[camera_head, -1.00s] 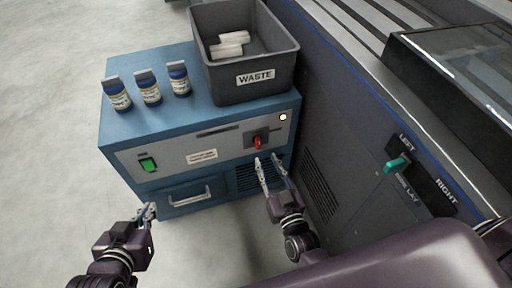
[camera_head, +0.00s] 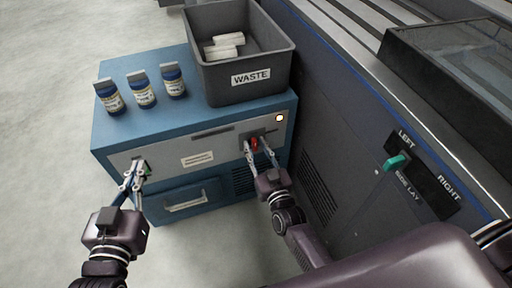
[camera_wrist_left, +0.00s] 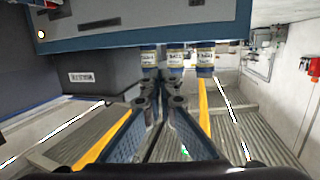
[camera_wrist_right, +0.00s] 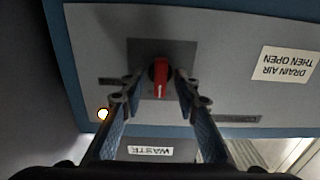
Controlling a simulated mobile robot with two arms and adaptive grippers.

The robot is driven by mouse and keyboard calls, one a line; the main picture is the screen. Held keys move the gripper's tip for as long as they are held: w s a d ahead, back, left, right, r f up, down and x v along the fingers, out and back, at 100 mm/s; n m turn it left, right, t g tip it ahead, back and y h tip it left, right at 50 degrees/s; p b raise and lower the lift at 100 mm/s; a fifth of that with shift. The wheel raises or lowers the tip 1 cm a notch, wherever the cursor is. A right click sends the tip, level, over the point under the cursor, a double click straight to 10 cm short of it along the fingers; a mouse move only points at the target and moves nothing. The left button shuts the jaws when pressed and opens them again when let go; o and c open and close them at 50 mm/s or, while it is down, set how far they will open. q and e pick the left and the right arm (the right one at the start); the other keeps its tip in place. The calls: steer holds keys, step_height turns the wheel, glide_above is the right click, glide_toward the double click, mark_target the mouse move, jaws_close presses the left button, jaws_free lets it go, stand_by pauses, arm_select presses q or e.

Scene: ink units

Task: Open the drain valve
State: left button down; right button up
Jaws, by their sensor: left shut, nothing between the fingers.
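A red rotary handle (camera_head: 255,142) sits on a dark square plate on the blue cabinet's grey front panel; it also shows in the right wrist view (camera_wrist_right: 160,72) with a white mark on it. My right gripper (camera_head: 261,147) is open, its fingers on either side of the handle, apart from each other. My left gripper (camera_head: 136,168) is shut and empty, in front of the green switch (camera_head: 147,169), which it mostly hides. Whether it touches the switch I cannot tell. In the left wrist view, the left fingers (camera_wrist_left: 160,88) are close together.
A grey WASTE bin (camera_head: 251,90) with white pieces and several bottles (camera_head: 141,88) stand on the cabinet. A drawer handle (camera_head: 184,204) is below. A label (camera_wrist_right: 288,66) reads "DRAIN AIR THEN OPEN". The dark machine with a teal lever (camera_head: 397,161) stands close right.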

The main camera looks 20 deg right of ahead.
jaws_close()
steer(key=shift+r, duration=0.15)
